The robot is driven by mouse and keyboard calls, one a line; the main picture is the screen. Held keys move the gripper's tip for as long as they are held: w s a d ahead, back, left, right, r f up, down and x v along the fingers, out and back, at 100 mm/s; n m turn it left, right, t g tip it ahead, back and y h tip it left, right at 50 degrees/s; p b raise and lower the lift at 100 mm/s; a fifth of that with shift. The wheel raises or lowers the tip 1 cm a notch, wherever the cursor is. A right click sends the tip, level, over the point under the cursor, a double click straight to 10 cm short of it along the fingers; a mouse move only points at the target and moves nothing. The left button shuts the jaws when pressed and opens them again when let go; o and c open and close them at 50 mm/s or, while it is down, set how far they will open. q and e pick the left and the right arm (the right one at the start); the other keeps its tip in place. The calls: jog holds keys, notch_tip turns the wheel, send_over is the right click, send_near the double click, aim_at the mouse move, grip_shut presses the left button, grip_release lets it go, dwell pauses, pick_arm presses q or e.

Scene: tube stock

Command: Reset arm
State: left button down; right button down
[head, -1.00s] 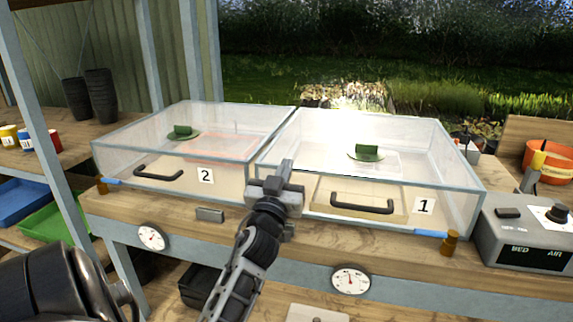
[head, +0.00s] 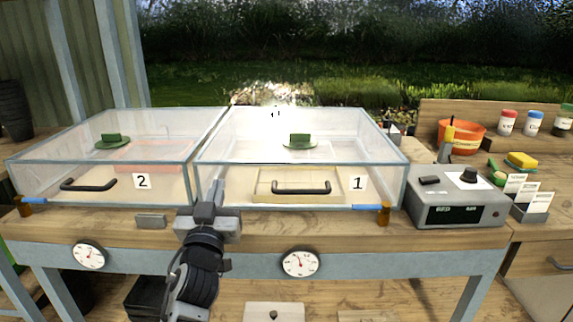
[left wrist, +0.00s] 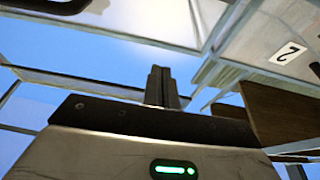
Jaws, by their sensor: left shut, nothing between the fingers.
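My left gripper (head: 212,200) is in front of the bench, between the two clear boxes and a little left of box 1's handle. Its fingers point up and are closed together with nothing between them. In the left wrist view the closed fingers (left wrist: 161,86) stand against a bright blue background. My right gripper is in neither view.
Clear box 1 (head: 357,204) and clear box 2 (head: 22,184) have black front handles and green knobs on their lids. A grey control box (head: 440,209) stands right, before an orange pot (head: 480,139). Dials (head: 300,264) line the bench front.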

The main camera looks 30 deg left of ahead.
pick_arm(q)
jog(key=shift+w+d, duration=0.1)
